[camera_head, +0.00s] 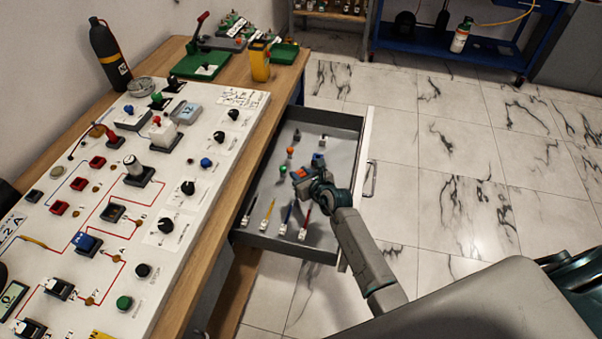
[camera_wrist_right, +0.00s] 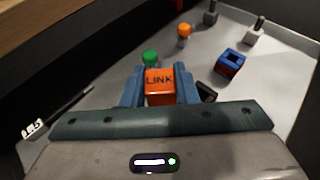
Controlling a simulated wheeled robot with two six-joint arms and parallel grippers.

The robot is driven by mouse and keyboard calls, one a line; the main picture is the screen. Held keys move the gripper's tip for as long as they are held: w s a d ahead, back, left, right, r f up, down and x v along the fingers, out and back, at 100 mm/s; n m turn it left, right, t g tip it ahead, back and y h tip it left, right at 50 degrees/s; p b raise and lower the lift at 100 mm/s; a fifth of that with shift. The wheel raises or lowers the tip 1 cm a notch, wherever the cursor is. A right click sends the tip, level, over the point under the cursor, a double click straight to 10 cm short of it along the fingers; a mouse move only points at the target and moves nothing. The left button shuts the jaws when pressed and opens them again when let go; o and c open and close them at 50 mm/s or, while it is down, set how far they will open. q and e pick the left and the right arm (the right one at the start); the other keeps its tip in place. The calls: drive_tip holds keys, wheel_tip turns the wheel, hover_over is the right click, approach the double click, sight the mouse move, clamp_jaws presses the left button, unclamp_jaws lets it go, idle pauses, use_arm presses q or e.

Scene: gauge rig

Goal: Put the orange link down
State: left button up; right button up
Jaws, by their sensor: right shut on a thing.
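The orange link (camera_wrist_right: 160,87), a block marked "LINK", sits between the blue fingers of my right gripper (camera_wrist_right: 158,84) in the right wrist view. The gripper is shut on it. In the head view my right gripper (camera_head: 299,174) is over the open drawer (camera_head: 258,221), and a bit of orange shows at its tip. I cannot tell whether the link touches the drawer floor. My left gripper does not show.
In the drawer are a green-topped piece (camera_wrist_right: 150,58), an orange-topped piece (camera_wrist_right: 184,32), a blue and red block (camera_wrist_right: 229,63) and several coloured leads (camera_head: 268,212). The panel board (camera_head: 60,140) lies on the bench to the left. Some drawer floor is bare.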

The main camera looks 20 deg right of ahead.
drive_tip(key=shift+f, duration=0.2)
drive_tip(key=o, duration=0.9)
drive_tip(key=shift+o, duration=0.2)
drive_tip(key=shift+r, duration=0.1)
drive_tip(key=r+v, duration=0.1)
drive_tip(key=v, duration=1.1)
drive_tip(key=shift+r, duration=0.15)
